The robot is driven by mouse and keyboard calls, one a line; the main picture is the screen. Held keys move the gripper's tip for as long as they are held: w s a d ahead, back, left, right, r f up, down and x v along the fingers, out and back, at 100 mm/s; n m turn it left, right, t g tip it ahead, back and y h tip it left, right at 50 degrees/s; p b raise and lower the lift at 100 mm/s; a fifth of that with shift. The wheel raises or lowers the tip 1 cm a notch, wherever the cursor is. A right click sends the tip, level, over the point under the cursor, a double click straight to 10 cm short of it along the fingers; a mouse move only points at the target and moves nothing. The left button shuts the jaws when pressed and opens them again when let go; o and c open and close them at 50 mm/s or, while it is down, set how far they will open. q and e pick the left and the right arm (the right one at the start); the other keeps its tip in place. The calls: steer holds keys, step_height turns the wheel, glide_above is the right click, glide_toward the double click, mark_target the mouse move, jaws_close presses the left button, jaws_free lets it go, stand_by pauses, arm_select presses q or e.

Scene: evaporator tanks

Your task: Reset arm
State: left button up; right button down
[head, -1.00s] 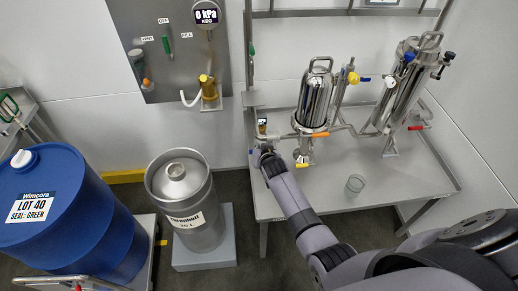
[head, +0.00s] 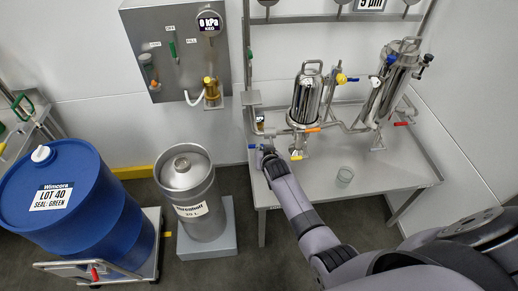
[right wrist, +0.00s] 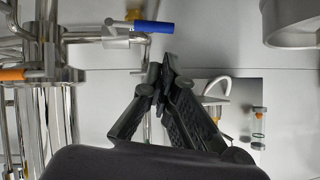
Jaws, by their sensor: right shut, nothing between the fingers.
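My right arm comes in from the lower right of the head view. Its gripper (head: 267,152) is over the left edge of the steel bench (head: 385,182), beside the piping of the filter housing (head: 306,100). In the right wrist view, the gripper fingers (right wrist: 162,72) meet at their tips, shut and empty. A blue handle (right wrist: 153,27) on a pipe lies just beyond the tips, and an orange handle (right wrist: 12,75) is at the left. I cannot tell whether the fingers touch any pipe. My left gripper is not in view.
A steel keg (head: 190,200) and a blue drum (head: 75,205) stand to the left. A gauge panel (head: 172,50) hangs on the wall. Bare floor shows below the bench.

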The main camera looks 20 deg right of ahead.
steer(key=s+a+f+n+g+y, duration=0.1)
steer(key=s+a+f+n+g, duration=0.15)
steer(key=s+f, duration=0.9)
steer(key=s+a+f+n+g, duration=0.1)
steer(key=s+f+g, duration=0.2)
steer(key=s+f, duration=0.9)
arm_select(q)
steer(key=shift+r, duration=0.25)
arm_select(e)
steer(key=s+f+n+g, duration=0.1)
steer(key=s+f, duration=0.3)
steer(key=s, duration=1.2)
steer(key=s+d+f+n+g, duration=0.1)
steer(key=s+f+g, duration=0.3)
steer(key=s, duration=1.3)
steer(key=shift+f+n, duration=0.5)
steer(key=shift+n, duration=0.15)
